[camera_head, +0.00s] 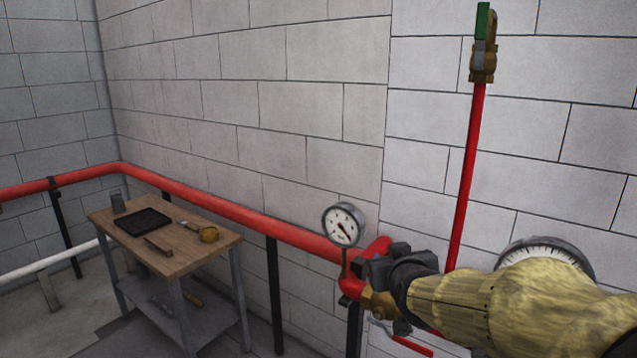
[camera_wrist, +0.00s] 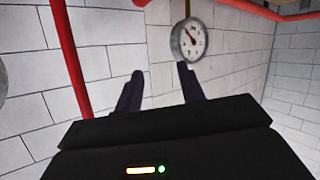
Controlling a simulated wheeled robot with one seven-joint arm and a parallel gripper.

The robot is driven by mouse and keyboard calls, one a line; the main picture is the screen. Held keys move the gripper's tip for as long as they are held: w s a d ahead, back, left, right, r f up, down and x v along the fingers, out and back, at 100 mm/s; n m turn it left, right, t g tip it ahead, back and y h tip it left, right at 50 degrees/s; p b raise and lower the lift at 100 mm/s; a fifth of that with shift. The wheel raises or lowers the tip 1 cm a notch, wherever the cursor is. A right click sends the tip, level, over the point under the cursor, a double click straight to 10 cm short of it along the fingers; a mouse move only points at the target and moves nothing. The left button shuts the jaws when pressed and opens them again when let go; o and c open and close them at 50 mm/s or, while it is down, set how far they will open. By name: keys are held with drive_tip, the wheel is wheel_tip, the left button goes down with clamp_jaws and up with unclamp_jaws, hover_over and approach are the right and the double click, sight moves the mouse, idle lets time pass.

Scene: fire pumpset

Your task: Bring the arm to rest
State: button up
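My gripper (camera_head: 385,262) is at the lower right in the head view, at the end of my arm in its tan sleeve. It overlaps the end of the red pipe (camera_head: 250,220) and a brass fitting (camera_head: 380,303) in that view; I cannot tell whether it touches them. In the wrist view the two dark fingers of my gripper (camera_wrist: 160,70) stand apart with only white wall between them. A round pressure gauge (camera_head: 343,225) is just left of my gripper. It also shows in the wrist view (camera_wrist: 190,39), beyond the right finger.
A wooden workbench (camera_head: 185,255) with a black tray (camera_head: 143,221) and small tools stands at the left. A thin red vertical pipe (camera_head: 466,180) with a green-handled valve (camera_head: 482,45) rises at the right. A larger dial (camera_head: 545,252) is partly hidden behind my arm.

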drive_tip(key=s+f+m+g+p, duration=0.1)
drive_tip(key=s+f+g+p, duration=0.1)
drive_tip(key=s+f+g, duration=0.9)
drive_tip(key=s+d+f, duration=0.1)
drive_tip(key=s+f, duration=0.7)
drive_tip(key=shift+s, duration=0.3)
